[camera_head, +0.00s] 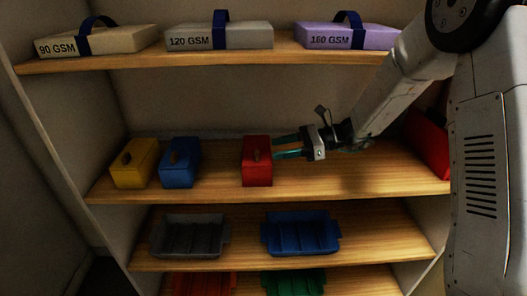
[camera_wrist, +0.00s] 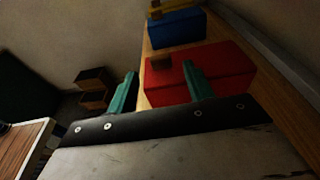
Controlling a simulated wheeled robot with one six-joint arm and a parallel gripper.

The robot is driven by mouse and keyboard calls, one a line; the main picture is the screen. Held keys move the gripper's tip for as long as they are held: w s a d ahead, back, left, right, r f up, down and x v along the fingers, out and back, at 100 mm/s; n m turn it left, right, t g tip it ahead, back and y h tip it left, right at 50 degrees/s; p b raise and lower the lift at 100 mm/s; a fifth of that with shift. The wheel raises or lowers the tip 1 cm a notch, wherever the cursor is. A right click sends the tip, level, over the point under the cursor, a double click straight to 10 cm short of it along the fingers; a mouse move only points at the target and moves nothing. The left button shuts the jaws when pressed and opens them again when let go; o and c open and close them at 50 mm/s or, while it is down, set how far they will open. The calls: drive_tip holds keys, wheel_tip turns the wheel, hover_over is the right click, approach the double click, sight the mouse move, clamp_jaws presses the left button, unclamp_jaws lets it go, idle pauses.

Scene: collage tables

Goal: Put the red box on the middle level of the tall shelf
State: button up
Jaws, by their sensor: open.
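The red box (camera_head: 257,174) stands upright on the wooden level below the paper packs of the tall shelf (camera_head: 215,190), right of a blue box. It has a small brown knob on its front. My gripper (camera_head: 287,148) is open at its right side, with the green fingers pointing left towards it. In the wrist view the red box (camera_wrist: 226,64) lies just beyond the fingers of my gripper (camera_wrist: 160,85), and its knob shows between them. I cannot tell whether a finger touches the box.
A yellow box (camera_head: 135,164) and the blue box (camera_head: 180,163) stand to the left. Another red object (camera_head: 428,142) is partly hidden behind my arm. Paper packs (camera_head: 220,40) lie above; a grey tray (camera_head: 187,236) and a blue tray (camera_head: 301,233) sit below.

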drive_tip(key=shift+d+r, duration=0.15)
drive_tip(key=shift+d, duration=0.65)
drive_tip(key=shift+d+r, duration=0.15)
drive_tip(key=shift+d, duration=0.65)
drive_tip(key=s+d+r+n+g+h, duration=0.1)
drive_tip(key=s+r+n+g+h, duration=0.25)
drive_tip(key=s, duration=0.55)
drive_tip(key=s+d+r+n+t+h, duration=0.1)
drive_tip(key=s+r+n+h, duration=0.2)
drive_tip(key=s+r+n, duration=0.45)
drive_tip(key=s+d+f+n+t+h, duration=0.1)
drive_tip(key=s+d+n+h, duration=0.2)
drive_tip(key=s, duration=0.6)
drive_tip(key=s+d+f+n+t+h, duration=0.1)
drive_tip(key=s+d+n+t+h, duration=0.1)
drive_tip(key=s+d+n+h, duration=0.2)
drive_tip(key=s+d+h, duration=0.2)
drive_tip(key=s+d, duration=0.2)
drive_tip(key=s, duration=0.1)
drive_tip(key=shift+d, duration=0.2)
drive_tip(key=shift+s, duration=0.1)
